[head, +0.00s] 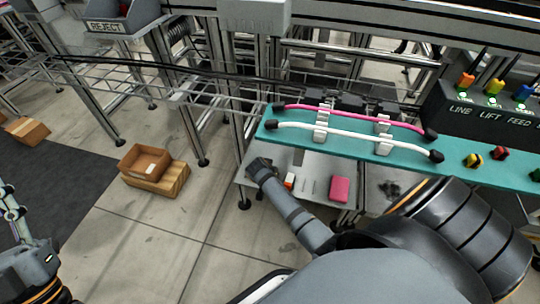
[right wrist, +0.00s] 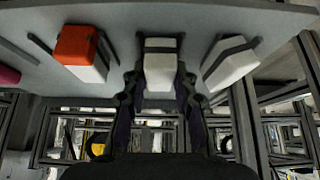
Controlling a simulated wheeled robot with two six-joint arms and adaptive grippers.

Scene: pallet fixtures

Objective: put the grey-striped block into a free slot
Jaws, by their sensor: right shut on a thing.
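In the right wrist view, my right gripper (right wrist: 159,88) is shut on a pale block with a grey band across it, the grey-striped block (right wrist: 159,66). The block is between the two fingers, over the grey plate (right wrist: 125,14); I cannot tell whether it touches it. In the head view, the right gripper (head: 259,166) is at the plate's left part and the held block is hidden. Thin dark rails (right wrist: 105,49) mark slots on the plate; the space between them beside the orange-topped block is empty. My left arm is at the lower left; its gripper (head: 10,206) is partly cut off.
An orange-and-white block (right wrist: 82,52) is left of the held block, and a white block (right wrist: 230,60) is right of it. A pink block (head: 340,189) lies further right in the head view. The teal shelf (head: 350,144) with cables overhangs behind. Brown boxes (head: 146,163) stand on the floor.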

